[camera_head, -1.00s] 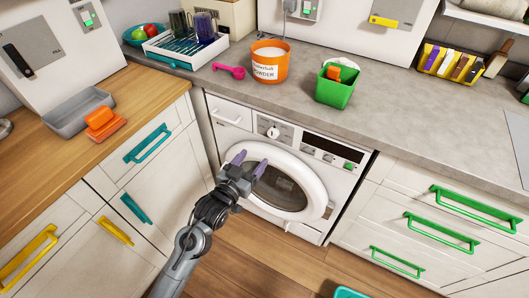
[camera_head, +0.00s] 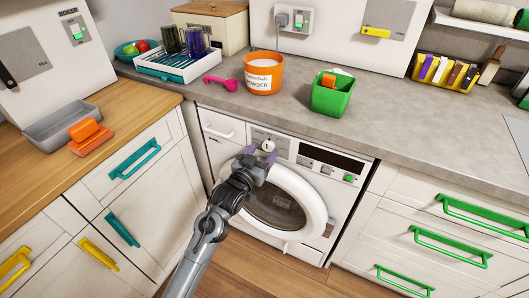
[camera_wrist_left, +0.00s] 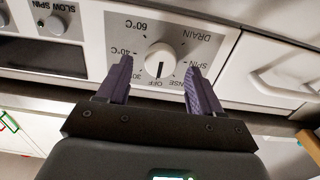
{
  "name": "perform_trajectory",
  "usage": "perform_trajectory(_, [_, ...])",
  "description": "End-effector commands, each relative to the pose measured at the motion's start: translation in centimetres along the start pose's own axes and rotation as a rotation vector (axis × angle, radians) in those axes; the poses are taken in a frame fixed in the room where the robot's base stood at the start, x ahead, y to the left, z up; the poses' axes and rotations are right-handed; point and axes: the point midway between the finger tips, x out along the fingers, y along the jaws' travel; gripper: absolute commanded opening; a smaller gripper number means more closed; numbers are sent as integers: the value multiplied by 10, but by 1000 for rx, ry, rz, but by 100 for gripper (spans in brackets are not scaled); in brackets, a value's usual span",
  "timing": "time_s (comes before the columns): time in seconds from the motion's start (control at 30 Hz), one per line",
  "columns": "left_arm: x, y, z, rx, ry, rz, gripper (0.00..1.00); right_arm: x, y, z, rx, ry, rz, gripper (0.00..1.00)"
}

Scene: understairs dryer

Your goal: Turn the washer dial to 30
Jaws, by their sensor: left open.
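The washer dial (camera_head: 268,146) is a round white knob on the washer's (camera_head: 320,191) front panel. In the left wrist view the dial (camera_wrist_left: 160,60) appears upside down, with labels around it such as 60°C, 40°C, 30, OFF, RINSE, SPIN and DRAIN. Its dark line points toward OFF. My left gripper (camera_head: 262,154) is open just in front of the dial. In the left wrist view its two purple fingers (camera_wrist_left: 159,70) lie to either side of the knob, with visible gaps, not gripping it. The 30 label is partly hidden by a finger. My right gripper is out of view.
The washer's round door (camera_head: 317,207) is shut below the dial. The counter above holds an orange powder tub (camera_head: 263,74), a green bin (camera_head: 332,95) and a pink scoop (camera_head: 220,84).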

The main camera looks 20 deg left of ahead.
Motion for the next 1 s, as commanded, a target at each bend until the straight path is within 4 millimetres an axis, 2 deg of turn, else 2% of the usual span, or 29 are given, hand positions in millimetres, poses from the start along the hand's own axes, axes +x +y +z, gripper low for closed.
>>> perform_trajectory(0.2, [13, 0, 0, 1, 0, 0, 66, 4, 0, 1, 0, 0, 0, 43])
perform_trajectory(0.5, [14, 0, 0, 1, 0, 0, 66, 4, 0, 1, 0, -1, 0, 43])
perform_trajectory(0.87, [13, 0, 0, 1, 0, 0, 11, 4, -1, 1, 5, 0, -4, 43])
perform_trajectory(1.0, [13, 0, -1, 6, 0, 0, 11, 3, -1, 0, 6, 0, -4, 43])
